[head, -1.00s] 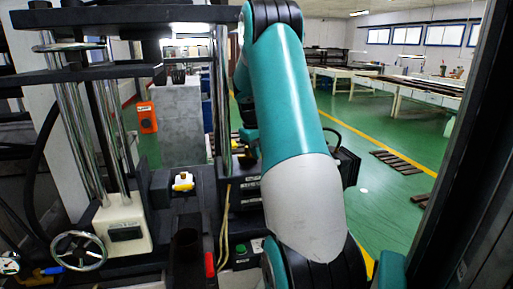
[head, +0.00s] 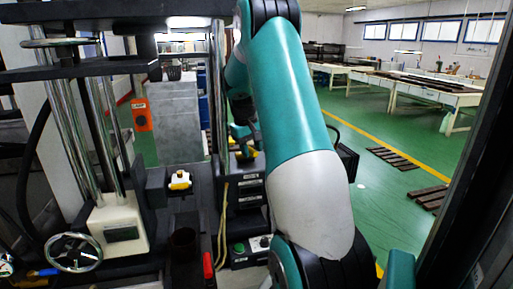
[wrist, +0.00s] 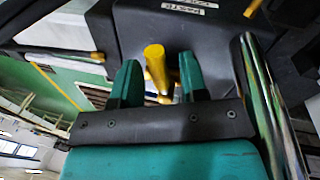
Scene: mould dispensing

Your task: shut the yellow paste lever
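The yellow paste lever (wrist: 155,68) shows in the wrist view as a short rounded yellow handle below a dark box (wrist: 215,35) with a PASTE label. My gripper (wrist: 158,88) is open, its two teal fingers on either side of the lever. Gaps show between the lever and both fingers, nearer the left one. The lever's lower part is close to the gripper's dark palm. In the head view my gripper (head: 243,135) is small and partly behind my arm, above a yellow handle (head: 247,152) on the labelled dark units.
A shiny metal column (wrist: 270,105) stands close to the right of my gripper. Another yellow-tipped handle (wrist: 97,57) lies to the left. In the head view, a press with a handwheel (head: 74,252) and a yellow-and-white piece (head: 180,180) stand left.

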